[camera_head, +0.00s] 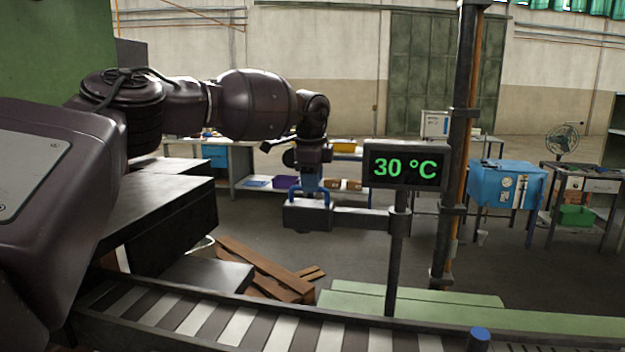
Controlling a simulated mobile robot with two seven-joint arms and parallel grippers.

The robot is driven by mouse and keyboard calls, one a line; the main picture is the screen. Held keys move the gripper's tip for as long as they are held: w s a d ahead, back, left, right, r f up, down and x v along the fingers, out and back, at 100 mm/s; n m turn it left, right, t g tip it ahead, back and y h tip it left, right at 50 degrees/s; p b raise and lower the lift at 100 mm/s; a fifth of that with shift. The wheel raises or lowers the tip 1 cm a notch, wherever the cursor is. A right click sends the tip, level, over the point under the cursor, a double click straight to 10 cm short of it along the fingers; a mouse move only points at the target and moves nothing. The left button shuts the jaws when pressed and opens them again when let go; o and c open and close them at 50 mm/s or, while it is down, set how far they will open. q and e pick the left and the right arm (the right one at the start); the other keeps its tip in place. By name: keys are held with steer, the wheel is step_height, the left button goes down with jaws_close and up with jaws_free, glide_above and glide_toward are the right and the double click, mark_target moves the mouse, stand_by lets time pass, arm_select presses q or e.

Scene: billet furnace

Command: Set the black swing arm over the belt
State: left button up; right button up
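The black swing arm (362,219) runs left from a dark post (396,262) and ends in a dark box-shaped head (302,216) with a blue handle (325,195) on top. It hangs on the far side of the roller belt (236,327), which crosses the bottom of the view; the arm does not appear to be over it. My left gripper (311,181) points down at the handle's top bar and seems to touch it. Its fingers are too small and overlapped to tell whether they are shut. My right gripper is not in view.
A display (405,168) reading 30 °C sits on the post. A dark pole (456,150) stands just right of it. Brown planks (263,270) and green beams (410,292) lie behind the belt.

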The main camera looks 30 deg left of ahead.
arm_select(q)
steer(key=shift+f, duration=0.35)
steer(key=shift+c, duration=0.4)
jaws_close()
